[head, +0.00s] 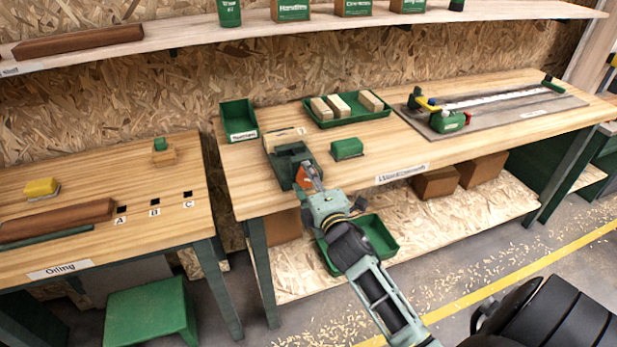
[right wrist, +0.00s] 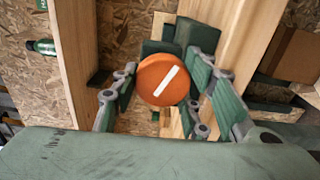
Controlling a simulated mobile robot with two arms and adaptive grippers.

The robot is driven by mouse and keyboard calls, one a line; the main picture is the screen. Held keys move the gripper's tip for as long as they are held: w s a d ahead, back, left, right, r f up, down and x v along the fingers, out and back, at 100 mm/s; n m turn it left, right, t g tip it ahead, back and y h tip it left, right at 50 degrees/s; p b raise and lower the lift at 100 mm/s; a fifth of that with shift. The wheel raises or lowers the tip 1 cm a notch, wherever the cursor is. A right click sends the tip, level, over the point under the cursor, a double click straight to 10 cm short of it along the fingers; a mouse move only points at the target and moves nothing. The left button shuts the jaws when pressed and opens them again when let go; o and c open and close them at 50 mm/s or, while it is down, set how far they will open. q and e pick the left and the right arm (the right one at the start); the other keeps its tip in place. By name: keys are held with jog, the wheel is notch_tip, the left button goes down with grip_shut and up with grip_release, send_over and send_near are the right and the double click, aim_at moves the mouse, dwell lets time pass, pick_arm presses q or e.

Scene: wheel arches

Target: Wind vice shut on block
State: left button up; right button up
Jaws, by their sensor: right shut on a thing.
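The green vice (head: 290,155) stands at the front left edge of the middle bench, and its body shows behind the knob in the right wrist view (right wrist: 160,48). Its round orange knob (right wrist: 163,80) has a white stripe running diagonally; part of it shows in the head view (head: 302,176). A pale wooden block (head: 281,138) is at the far side of the vice; I cannot tell how tightly the jaws meet it. My right gripper (head: 313,178) reaches in from the front, its fingers (right wrist: 160,92) shut on either side of the knob. My left gripper is not in view.
A green block (head: 347,148) sits right of the vice. A green tray (head: 347,117) with wooden blocks and a green bin (head: 239,119) stand behind. A clamp and rail lie on a grey board (head: 490,112) at right. The bench front between is clear.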

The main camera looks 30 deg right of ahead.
jog(key=m, duration=0.2)
jog(key=m+p, duration=0.1)
jog(key=m, duration=0.3)
jog(key=shift+d+r+p, duration=0.15)
jog(key=shift+r+p, duration=0.15)
jog(key=shift+p, duration=0.1)
jog(key=m+p, duration=0.1)
jog(key=m, duration=0.3)
jog(key=m+p, duration=0.1)
jog(key=m, duration=0.2)
jog(key=shift+f+m, duration=0.1)
jog(key=shift+m, duration=0.3)
jog(key=m+p, duration=0.2)
jog(key=m, duration=0.4)
jog(key=shift+f, duration=0.2)
jog(key=m, duration=0.3)
jog(key=shift+f+m+p, duration=0.1)
jog(key=shift+m+p, duration=0.2)
jog(key=shift+p, duration=0.05)
jog(key=shift+f+m, duration=0.15)
jog(key=shift+m, duration=1.45)
jog(key=shift+f, duration=0.1)
